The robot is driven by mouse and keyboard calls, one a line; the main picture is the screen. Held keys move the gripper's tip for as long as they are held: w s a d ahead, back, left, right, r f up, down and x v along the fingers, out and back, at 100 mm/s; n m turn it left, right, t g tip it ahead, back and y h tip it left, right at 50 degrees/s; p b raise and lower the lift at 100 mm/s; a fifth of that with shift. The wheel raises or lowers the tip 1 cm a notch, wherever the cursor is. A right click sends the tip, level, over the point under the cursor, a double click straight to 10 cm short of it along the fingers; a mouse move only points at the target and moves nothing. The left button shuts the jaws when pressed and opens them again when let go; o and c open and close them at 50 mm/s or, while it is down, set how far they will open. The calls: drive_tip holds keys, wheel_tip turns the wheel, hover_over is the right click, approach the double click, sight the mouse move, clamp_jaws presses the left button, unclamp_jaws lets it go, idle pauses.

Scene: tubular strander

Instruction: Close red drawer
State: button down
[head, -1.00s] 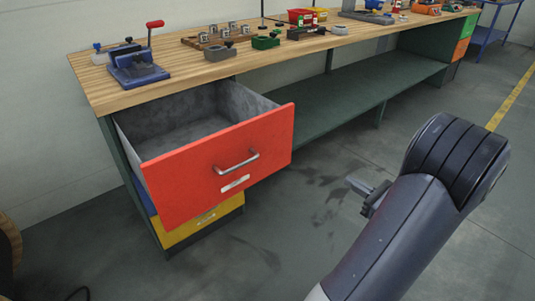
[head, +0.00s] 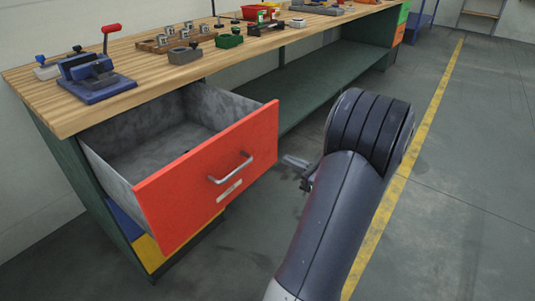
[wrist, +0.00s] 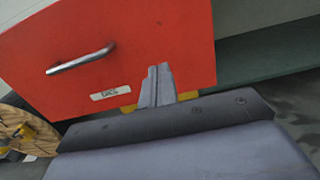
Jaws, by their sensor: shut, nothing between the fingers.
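The red drawer (head: 208,178) is pulled well out of the workbench, and its grey interior shows empty in the head view. Its front carries a silver bar handle (head: 231,168) and a white label below it. In the wrist view the red front (wrist: 150,45) fills the upper part, with the handle (wrist: 80,59) left of my fingers. My gripper (head: 291,160) is shut and empty, to the right of the drawer front in the head view. In the wrist view my gripper (wrist: 158,75) overlaps the lower right part of the front; I cannot tell whether it touches.
A yellow drawer (head: 150,252) sits below the red one. A dark green shelf (head: 320,85) runs under the bench. Open grey floor lies to the right.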

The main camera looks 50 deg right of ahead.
sight(260, 147)
drive_tip(key=w, duration=0.2)
drive_tip(key=w+b, duration=0.1)
drive_tip(key=w, duration=0.2)
drive_tip(key=w+b, duration=0.1)
drive_tip(key=w, duration=0.2)
drive_tip(key=shift+w+a, duration=0.15)
drive_tip(key=shift+a, duration=0.15)
